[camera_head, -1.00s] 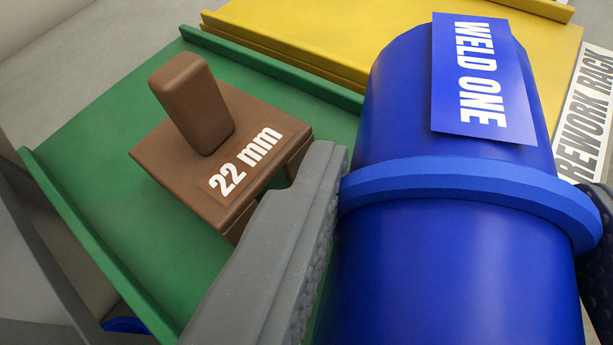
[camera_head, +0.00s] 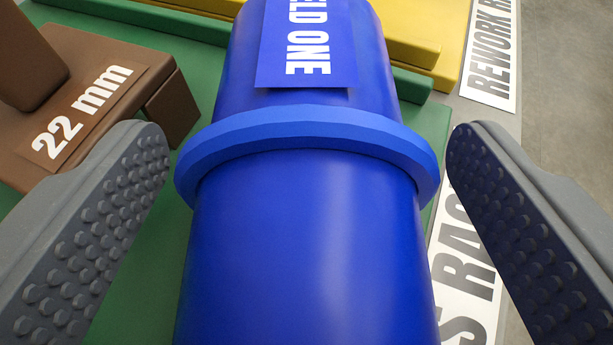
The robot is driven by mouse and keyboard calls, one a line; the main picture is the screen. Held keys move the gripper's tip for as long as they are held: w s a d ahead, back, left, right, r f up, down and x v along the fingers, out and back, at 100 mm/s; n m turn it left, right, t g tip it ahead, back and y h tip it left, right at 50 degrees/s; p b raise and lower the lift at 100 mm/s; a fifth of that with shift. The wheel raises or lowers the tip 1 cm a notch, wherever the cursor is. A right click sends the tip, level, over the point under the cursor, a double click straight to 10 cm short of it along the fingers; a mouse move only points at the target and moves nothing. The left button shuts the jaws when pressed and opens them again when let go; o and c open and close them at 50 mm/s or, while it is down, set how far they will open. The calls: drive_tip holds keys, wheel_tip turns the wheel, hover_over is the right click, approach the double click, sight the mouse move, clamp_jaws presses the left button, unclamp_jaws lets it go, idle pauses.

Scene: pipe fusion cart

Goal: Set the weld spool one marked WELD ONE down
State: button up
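The weld spool one (camera_head: 305,240) is a blue cylinder with a raised collar and a blue label reading "ELD ONE", its top cut off by the frame edge. It lies over the green tray (camera_head: 140,290); whether it touches the tray floor is hidden. My gripper (camera_head: 310,165) is open, one studded grey finger on each side of the spool.
A brown block (camera_head: 110,75) marked "22 mm" with a brown handle sits on the green tray, close to my left finger. A yellow tray (camera_head: 452,55) lies behind. Grey floor is clear at far right.

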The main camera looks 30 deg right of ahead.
drive_tip(key=shift+r, duration=0.15)
drive_tip(key=p+v, duration=0.1)
drive_tip(key=v, duration=1.1)
drive_tip(key=shift+p, duration=0.4)
drive_tip(key=w+a+r+n+t+y, duration=0.25)
drive_tip(key=a+r, duration=0.45)
drive_tip(key=r, duration=0.6)
drive_tip(key=s+a+r+n+y, duration=0.1)
drive_tip(key=s+a+r+y, duration=0.1)
drive_tip(key=a+r, duration=0.4)
drive_tip(key=s+a+r+n+t+y, duration=0.1)
drive_tip(key=s+a+r, duration=0.3)
drive_tip(key=r, duration=1.1)
drive_tip(key=a+y, duration=0.1)
drive_tip(key=a, duration=0.2)
drive_tip(key=shift+s+a, duration=0.15)
drive_tip(key=shift+s, duration=0.1)
drive_tip(key=shift+o, duration=0.4)
drive_tip(key=s+a+r+n, duration=0.1)
drive_tip(key=s+a+r, duration=0.4)
drive_tip(key=s+r, duration=0.5)
drive_tip(key=shift+s+a+r, duration=0.2)
drive_tip(key=shift+s+r, duration=0.05)
drive_tip(key=shift+s, duration=0.4)
